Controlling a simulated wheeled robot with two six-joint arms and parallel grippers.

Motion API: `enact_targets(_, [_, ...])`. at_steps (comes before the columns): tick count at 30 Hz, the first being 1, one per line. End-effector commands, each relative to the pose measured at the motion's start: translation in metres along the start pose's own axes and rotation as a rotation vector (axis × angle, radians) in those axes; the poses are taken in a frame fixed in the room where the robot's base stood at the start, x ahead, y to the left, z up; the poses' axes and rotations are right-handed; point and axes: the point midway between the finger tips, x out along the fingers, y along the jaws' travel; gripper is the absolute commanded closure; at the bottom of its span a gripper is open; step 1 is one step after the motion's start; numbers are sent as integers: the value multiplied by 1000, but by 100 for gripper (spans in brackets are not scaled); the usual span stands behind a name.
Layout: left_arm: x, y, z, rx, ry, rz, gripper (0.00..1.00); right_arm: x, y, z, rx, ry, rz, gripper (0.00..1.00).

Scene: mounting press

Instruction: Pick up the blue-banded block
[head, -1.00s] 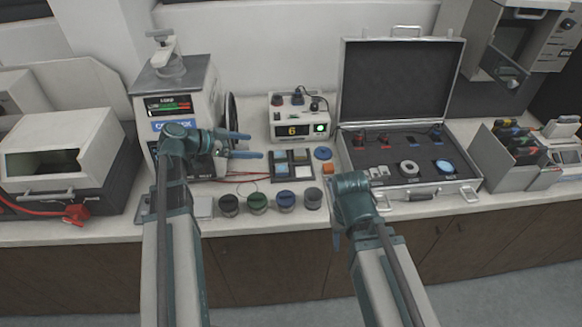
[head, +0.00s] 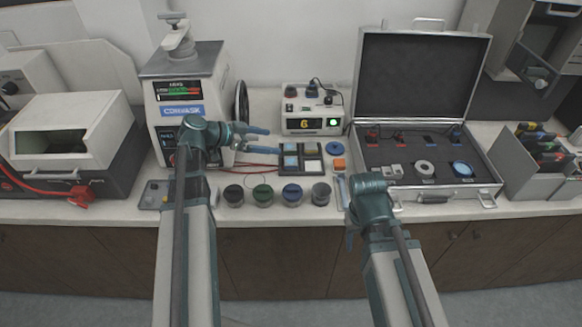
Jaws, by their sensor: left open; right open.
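A small dark compartment tray (head: 304,174) on the counter holds several small blocks. A light-blue block (head: 290,162) lies at its front left, and another bluish block (head: 290,148) sits behind it. The pieces are too small to tell which one carries a blue band. My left gripper (head: 272,141) is open and empty, with its two blue fingers pointing right, just left of the tray.
The press (head: 188,90) stands behind my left arm. A control box (head: 312,118) is behind the tray, and several dark jars (head: 263,195) stand in front. A blue disc (head: 334,147) and orange block (head: 339,164) lie right of it. An open case (head: 440,188) fills the right.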

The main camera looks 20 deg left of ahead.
Motion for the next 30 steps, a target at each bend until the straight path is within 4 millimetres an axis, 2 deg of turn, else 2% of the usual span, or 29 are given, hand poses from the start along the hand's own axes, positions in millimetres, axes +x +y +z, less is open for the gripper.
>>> enact_targets(1, [6,0,12,0,0,0,0,13,-1,-1,0,0,0,50])
enact_targets(13, [31,0,57,0,0,0,0,65,-6,-4,0,0,0,50])
enact_targets(23, [35,0,62,0,0,0,0,70,-7,-4,0,0,0,50])
enact_targets(30, [56,0,63,1,0,1,0,82,-8,-5,0,0,0,50])
